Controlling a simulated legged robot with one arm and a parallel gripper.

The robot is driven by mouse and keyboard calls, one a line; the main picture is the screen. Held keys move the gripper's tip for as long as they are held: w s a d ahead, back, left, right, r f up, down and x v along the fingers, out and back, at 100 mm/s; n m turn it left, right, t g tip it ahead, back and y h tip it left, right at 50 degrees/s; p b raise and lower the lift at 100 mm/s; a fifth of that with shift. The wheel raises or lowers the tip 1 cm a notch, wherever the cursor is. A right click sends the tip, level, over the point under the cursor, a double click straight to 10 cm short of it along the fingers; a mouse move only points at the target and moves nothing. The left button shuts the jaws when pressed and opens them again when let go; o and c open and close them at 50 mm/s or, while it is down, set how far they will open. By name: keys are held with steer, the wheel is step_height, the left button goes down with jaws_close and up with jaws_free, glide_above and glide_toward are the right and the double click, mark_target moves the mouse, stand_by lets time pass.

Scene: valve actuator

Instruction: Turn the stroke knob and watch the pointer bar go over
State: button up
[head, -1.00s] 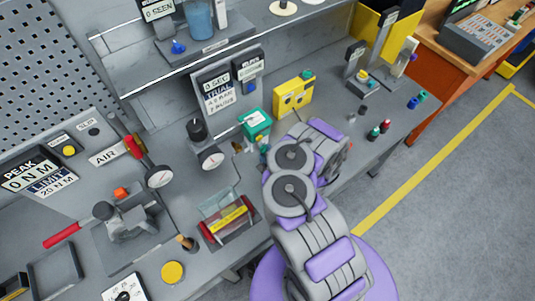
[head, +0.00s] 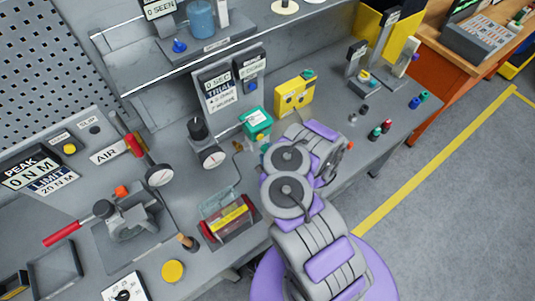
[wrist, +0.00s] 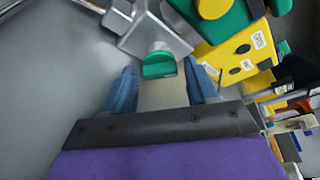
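The green actuator box (head: 257,121) stands on the bench left of my folded arm in the head view. In the wrist view a green body (wrist: 236,22) with a yellow part fills the top right. A small green knob (wrist: 160,66) sits on a grey mount, ahead of my gripper and between the lines of its fingers. It appears to be the stroke knob. My gripper (wrist: 162,82) has its blue fingers spread apart, with no visible contact on the knob. My arm hides the gripper in the head view. I cannot make out the pointer bar clearly.
A yellow box (head: 294,94) stands right of the actuator, close to the gripper in the wrist view (wrist: 240,58). Small red and green posts (head: 380,130) stand right.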

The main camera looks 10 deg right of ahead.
steer(key=shift+o, duration=0.3)
steer(key=shift+f, duration=0.15)
steer(key=shift+d+m+g+y+p, duration=0.25)
steer(key=shift+m+g+y, duration=0.2)
steer(key=shift+m, duration=0.45)
steer(key=m, duration=0.1)
steer(key=m+g+y+b, duration=0.1)
steer(key=shift+w+d+r+m+y, duration=0.1)
steer(key=shift+w+r+m+y, duration=0.05)
steer(key=shift+r+m+y, duration=0.15)
steer(key=m+b, duration=0.1)
steer(key=b, duration=0.1)
steer(key=shift+d+f+g+y+b, duration=0.15)
steer(key=shift+g+y+b, duration=0.1)
steer(key=shift+y+b, duration=0.15)
steer(key=shift+m+b, duration=0.3)
steer(key=m+b, duration=0.1)
steer(key=b, duration=0.3)
steer(key=shift+w+d+y, duration=0.1)
steer(key=shift+d+y, duration=0.05)
steer(key=shift+y, duration=0.2)
